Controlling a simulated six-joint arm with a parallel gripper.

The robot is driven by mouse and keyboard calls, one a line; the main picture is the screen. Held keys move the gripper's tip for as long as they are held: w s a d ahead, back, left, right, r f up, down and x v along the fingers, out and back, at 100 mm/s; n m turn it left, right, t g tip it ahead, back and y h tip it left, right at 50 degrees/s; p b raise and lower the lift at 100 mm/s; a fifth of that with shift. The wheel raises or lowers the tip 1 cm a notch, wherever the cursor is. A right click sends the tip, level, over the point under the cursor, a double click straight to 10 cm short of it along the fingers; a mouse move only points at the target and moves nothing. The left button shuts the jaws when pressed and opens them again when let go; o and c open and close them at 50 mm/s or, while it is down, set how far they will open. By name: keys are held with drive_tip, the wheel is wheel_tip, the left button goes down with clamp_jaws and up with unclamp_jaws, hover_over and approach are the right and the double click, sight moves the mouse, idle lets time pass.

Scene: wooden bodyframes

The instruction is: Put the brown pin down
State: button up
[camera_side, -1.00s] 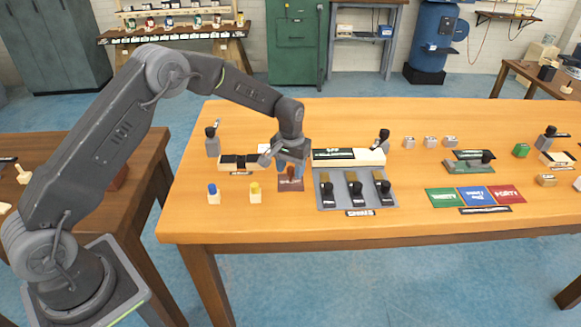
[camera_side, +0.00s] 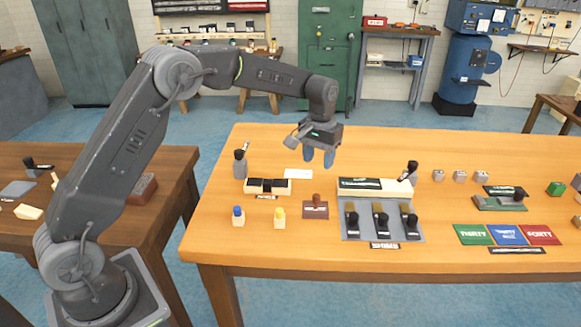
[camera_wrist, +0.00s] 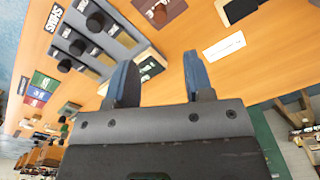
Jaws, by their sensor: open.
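The brown pin (camera_side: 316,199) stands upright at the brown mat (camera_side: 316,212) near the table's front edge. My gripper (camera_side: 319,160) is open and empty. It hangs above the table, higher than the pin and behind it, clear of it. In the wrist view my gripper's two blue fingers (camera_wrist: 158,62) are spread apart. The brown mat (camera_wrist: 172,6) shows at the top edge there, with the pin only partly distinguishable.
A blue-topped peg (camera_side: 238,217) and a yellow-topped peg (camera_side: 279,219) stand left of the mat.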

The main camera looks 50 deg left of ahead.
drive_tip(key=s+d+r+m+t, duration=0.1)
drive_tip(key=s+d+r+t, duration=0.15)
drive_tip(key=s+r, duration=1.2)
drive_tip(key=s+f+m+t, duration=0.2)
drive_tip(key=s+t, duration=0.1)
drive_tip(key=s, duration=1.6)
drive_tip(key=shift+s+d+f, duration=0.15)
drive_tip(key=shift+d, duration=0.15)
